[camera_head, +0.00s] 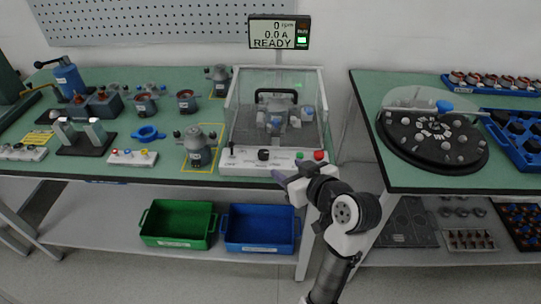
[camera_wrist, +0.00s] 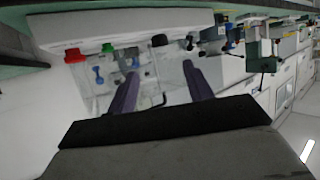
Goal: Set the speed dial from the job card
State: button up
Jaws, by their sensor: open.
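The test station has a white front panel (camera_head: 245,165) with a black round dial (camera_head: 263,155) near its middle. The dial's setting and any scale marks are too small to read. The dark knob also shows in the wrist view (camera_wrist: 160,40), where the scene appears upside down. My gripper (camera_head: 279,178) is just in front of and below the panel, right of the dial, apart from it. In the wrist view my gripper (camera_wrist: 160,78) is open and empty, its two purple fingers spread below the dial. A yellow card (camera_head: 38,138) lies at the left; I cannot tell whether it is the job card.
A clear cover (camera_head: 300,85) encloses the station's fixture. The display (camera_head: 279,32) reads 0 rpm, 0.0 A, READY. A red button (camera_head: 319,155) is at the panel's right end, a black lever (camera_head: 231,148) at its left. Green (camera_head: 178,222) and blue (camera_head: 258,227) bins sit below.

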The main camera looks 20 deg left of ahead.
aim_at(266, 155)
jog(key=p+x, duration=0.2)
jog(key=x, duration=1)
jog(key=shift+r, duration=0.1)
jog(key=c, duration=1)
jog(key=shift+o, duration=0.2)
